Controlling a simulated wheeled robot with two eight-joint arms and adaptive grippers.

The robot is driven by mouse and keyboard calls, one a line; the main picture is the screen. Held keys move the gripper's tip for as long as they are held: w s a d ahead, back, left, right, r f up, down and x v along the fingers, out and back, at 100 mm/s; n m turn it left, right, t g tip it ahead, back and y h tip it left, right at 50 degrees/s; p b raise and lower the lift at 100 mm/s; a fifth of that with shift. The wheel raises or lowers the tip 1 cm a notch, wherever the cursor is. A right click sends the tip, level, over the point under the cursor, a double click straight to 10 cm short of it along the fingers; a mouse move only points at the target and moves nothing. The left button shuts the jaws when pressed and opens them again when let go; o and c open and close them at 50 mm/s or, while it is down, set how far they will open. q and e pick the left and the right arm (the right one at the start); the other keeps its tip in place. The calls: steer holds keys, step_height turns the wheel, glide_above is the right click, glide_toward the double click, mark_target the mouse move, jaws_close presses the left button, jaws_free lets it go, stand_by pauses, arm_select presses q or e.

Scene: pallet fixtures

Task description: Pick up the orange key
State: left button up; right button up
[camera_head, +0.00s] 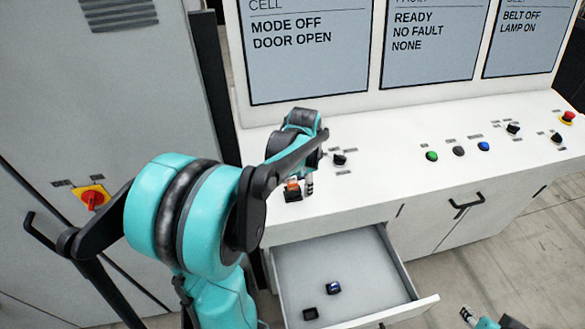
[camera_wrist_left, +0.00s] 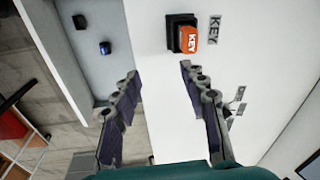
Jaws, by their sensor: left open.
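The orange key (camera_head: 292,184) sits in a black square socket (camera_head: 293,195) on the white console top. In the left wrist view the key (camera_wrist_left: 190,36) carries white KEY lettering, and the socket (camera_wrist_left: 175,44) is beside a KEY label. My left gripper (camera_wrist_left: 160,72) is open and empty, its two fingers apart and short of the key, with the key ahead near the right finger. In the head view the left gripper (camera_head: 307,180) is close by the key, mostly hidden by its own arm. My right gripper (camera_head: 488,320) shows only partly at the bottom edge.
An open drawer (camera_head: 385,292) below the console holds a blue-topped block (camera_head: 333,288) and a black block (camera_head: 311,314). A black knob (camera_head: 340,159) stands right of the key. Screens (camera_head: 305,50) rise behind. Buttons line the console farther right.

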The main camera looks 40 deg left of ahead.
mark_target(293, 183)
arm_select(q)
steer(key=shift+m+g, duration=0.6)
steer(key=shift+m, duration=0.1)
steer(key=a+p, duration=0.1)
steer(key=a+r+p, duration=0.1)
steer(key=a, duration=0.1)
steer(key=w+a+r+p, duration=0.1)
steer(key=p, duration=0.1)
steer(key=shift+w+a, duration=0.1)
steer(key=shift+a, duration=0.25)
steer(key=f, duration=0.8)
steer(key=shift+w+a+p, duration=0.15)
steer(key=shift+a+p, duration=0.2)
jaws_close()
arm_select(e)
step_height(293, 183, up, 7)
steer(key=shift+f, duration=0.2)
